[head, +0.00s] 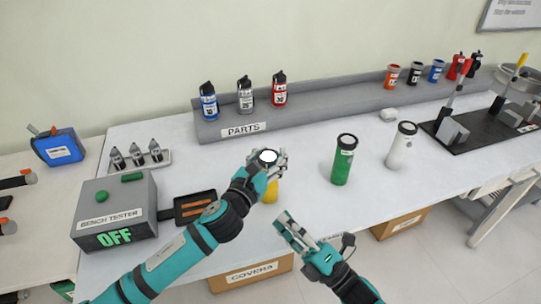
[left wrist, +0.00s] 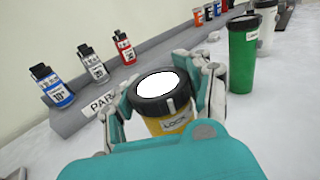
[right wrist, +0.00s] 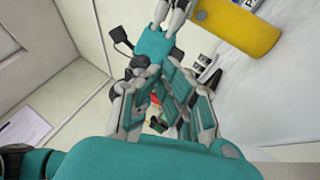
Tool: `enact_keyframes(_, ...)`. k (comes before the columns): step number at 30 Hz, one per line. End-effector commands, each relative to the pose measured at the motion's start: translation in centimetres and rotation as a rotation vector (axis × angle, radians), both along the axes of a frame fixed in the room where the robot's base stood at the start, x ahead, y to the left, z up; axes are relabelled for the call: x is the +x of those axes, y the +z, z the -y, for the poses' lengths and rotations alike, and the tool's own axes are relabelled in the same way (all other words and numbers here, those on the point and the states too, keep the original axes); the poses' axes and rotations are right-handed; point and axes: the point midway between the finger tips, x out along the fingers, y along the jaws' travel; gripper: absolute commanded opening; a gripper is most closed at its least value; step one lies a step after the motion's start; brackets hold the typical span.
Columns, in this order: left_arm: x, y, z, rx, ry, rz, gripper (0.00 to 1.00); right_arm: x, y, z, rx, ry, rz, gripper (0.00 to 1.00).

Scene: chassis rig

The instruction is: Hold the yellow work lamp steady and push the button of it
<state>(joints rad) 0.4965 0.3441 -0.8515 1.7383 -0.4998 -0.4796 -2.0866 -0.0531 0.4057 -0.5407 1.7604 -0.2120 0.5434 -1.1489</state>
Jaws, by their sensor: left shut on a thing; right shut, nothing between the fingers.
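The yellow work lamp (head: 271,192) stands upright near the front of the white bench, its round white lens facing up. In the left wrist view the lamp (left wrist: 172,124) shows a black collar and a label on its yellow body. My left gripper (head: 267,160) is shut on the lamp around its upper part, a finger on each side. My right gripper (head: 284,218) is shut and empty, in front of the lamp and slightly right, apart from it. The lamp's yellow body (right wrist: 240,27) also shows in the right wrist view.
A green lamp (head: 343,163) and a white lamp (head: 401,148) stand to the right. The bench tester (head: 115,208) reading OFF and a dark tray (head: 183,217) are at left. A grey parts ledge (head: 340,108) runs behind. Bench between yellow and green lamps is clear.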

Motion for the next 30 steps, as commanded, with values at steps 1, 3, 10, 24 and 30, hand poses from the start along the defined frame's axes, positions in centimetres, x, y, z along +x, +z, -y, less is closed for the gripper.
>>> enact_keyframes(1,0.0,-0.1,0.0,0.001,0.000,-0.002,0.00,0.0,0.2,0.5,0.053,0.011,-0.013,0.00)
enact_keyframes(3,0.0,-0.1,0.0,0.001,0.000,-0.002,0.00,-0.1,0.5,1.0,0.107,0.024,-0.023,0.00)
enact_keyframes(10,0.0,-0.1,0.0,0.001,0.000,-0.002,0.00,1.2,0.8,0.9,0.145,0.035,-0.028,0.00)
enact_keyframes(24,0.0,-0.1,0.0,0.001,0.000,-0.002,0.00,6.9,0.8,-1.5,0.141,0.034,-0.027,0.00)
enact_keyframes(30,0.0,-0.1,0.0,0.001,0.000,-0.002,0.00,7.8,0.7,-1.9,0.140,0.034,-0.029,0.00)
